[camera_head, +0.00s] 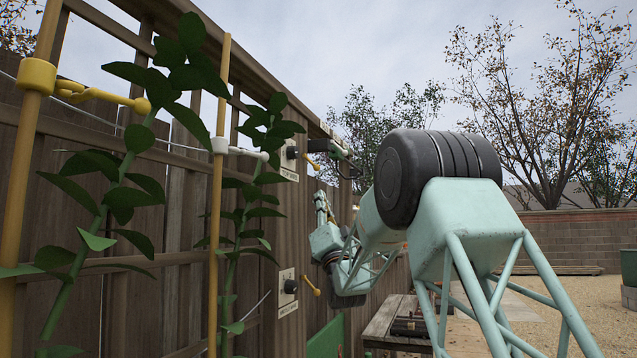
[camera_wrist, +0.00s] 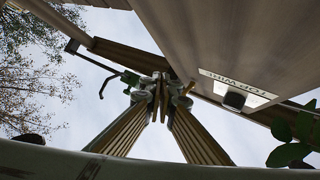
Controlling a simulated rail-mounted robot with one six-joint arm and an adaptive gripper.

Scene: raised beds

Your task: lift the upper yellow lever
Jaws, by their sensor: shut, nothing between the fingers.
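The upper yellow lever (camera_head: 312,162) sticks out and down from a black knob on the upper plate, high on the fence post. My gripper (camera_head: 320,198) points up below it and a little to the right, with a visible gap in the head view. In the wrist view my gripper (camera_wrist: 157,96) is shut and empty, its fingertips together. A small yellowish piece beside the right fingertip in that view seems to be the lever (camera_wrist: 187,89); whether they touch is unclear. The "TOP WIRE" plate (camera_wrist: 238,90) appears upside down on the right.
A lower yellow lever (camera_head: 312,286) sits on a second plate below. A dark bracket with a hook (camera_head: 342,158) juts out right of the upper lever. Leafy plants (camera_head: 265,170) on poles stand left. A wooden bench (camera_head: 385,322) stands below.

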